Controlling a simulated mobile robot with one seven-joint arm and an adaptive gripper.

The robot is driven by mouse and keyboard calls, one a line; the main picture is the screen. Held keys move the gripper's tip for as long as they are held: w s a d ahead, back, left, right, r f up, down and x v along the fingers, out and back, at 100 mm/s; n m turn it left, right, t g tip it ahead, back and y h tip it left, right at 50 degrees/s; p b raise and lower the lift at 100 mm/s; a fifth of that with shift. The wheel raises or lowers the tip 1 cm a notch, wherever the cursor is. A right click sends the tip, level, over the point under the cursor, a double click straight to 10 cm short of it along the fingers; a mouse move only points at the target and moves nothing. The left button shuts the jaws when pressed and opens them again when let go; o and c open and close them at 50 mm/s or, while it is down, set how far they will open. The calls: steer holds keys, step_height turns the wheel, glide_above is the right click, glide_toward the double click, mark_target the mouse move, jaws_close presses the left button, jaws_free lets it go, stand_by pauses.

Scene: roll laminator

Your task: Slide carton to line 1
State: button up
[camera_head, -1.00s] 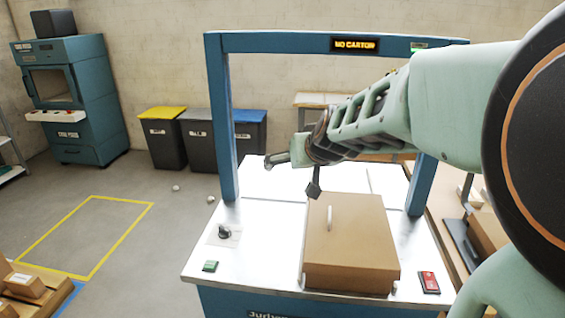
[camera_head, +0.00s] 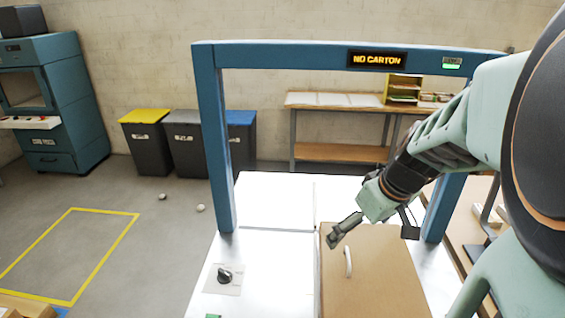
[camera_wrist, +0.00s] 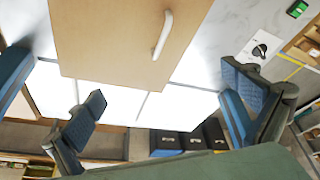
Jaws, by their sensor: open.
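The brown carton (camera_head: 380,285) lies on the white table top (camera_head: 265,205) of the blue-framed machine, its front end cut off by the picture edge. A white handle (camera_head: 348,262) is on its top; the carton (camera_wrist: 100,40) and handle (camera_wrist: 163,35) also show in the wrist view. My gripper (camera_head: 376,232) is open and empty above the carton's far end, fingers spread wide. In the wrist view my gripper's (camera_wrist: 165,108) fingers are apart with nothing between them. The sign (camera_head: 377,59) on the crossbar reads "NO CARTON". Thin dark seams cross the table beyond and beside the carton.
The blue frame's left post (camera_head: 216,150) and right post stand beside the table. A black knob (camera_head: 224,276) sits left of the carton. Bins (camera_head: 185,140) and a workbench (camera_head: 340,152) stand behind. The table left of the carton is mostly clear.

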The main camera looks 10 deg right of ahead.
mark_target(340, 253)
steer(key=b+x, duration=0.1)
steer(key=x, duration=0.9)
steer(key=shift+f, duration=0.4)
